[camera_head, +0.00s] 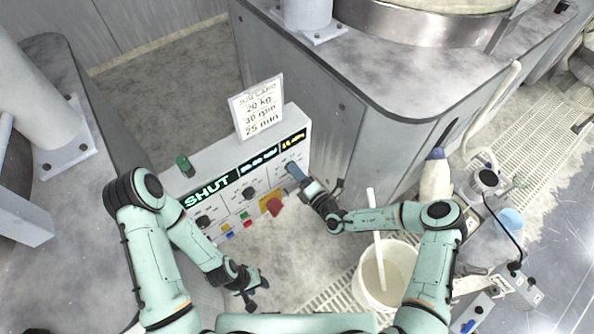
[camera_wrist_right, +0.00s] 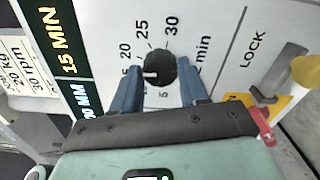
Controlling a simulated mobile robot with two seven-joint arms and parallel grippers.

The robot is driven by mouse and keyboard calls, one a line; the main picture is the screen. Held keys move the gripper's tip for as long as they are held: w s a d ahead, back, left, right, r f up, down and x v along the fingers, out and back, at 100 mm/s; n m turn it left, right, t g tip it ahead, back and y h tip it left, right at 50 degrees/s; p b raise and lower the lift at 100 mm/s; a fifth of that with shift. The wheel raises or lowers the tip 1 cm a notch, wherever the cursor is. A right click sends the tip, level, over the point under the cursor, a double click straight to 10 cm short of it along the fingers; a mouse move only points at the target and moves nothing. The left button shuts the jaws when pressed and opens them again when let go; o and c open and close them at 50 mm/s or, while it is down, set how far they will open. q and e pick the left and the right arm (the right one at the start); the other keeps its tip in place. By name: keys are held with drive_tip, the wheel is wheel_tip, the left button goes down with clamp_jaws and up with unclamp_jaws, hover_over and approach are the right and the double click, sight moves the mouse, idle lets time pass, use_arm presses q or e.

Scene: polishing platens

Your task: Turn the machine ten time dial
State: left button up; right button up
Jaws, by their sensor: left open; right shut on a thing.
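The time dial is a round black knob (camera_wrist_right: 162,66) with a white pointer mark, on a white panel in the right wrist view. The numbers 20, 25, 30 and the word min are printed around it. Its pointer faces left in that view, towards a label partly hidden by a finger. The green display (camera_wrist_right: 72,48) beside it reads 15 MIN. My right gripper (camera_head: 297,172) has its blue fingers on both sides of the dial and is shut on it. My left gripper (camera_head: 256,290) is open and empty, low in front of the panel.
A sign (camera_head: 258,106) on the control box reads 20 kg, 30 rpm, 25 min. Other black knobs (camera_head: 248,193) and coloured buttons (camera_head: 228,236) sit left of the right gripper. A red-and-yellow lock switch (camera_head: 272,206) is close below it. A white bucket (camera_head: 369,291) stands at lower right.

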use_arm(q)
drive_tip(key=shift+w+r+p, duration=0.7)
drive_tip(key=shift+w+r, duration=0.4)
drive_tip(key=shift+w, duration=0.25)
use_arm(e)
drive_tip(key=shift+m, duration=6.3)
drive_tip(key=o, duration=1.1)
drive_tip(key=shift+c, duration=0.2)
drive_tip(key=shift+s, duration=0.1)
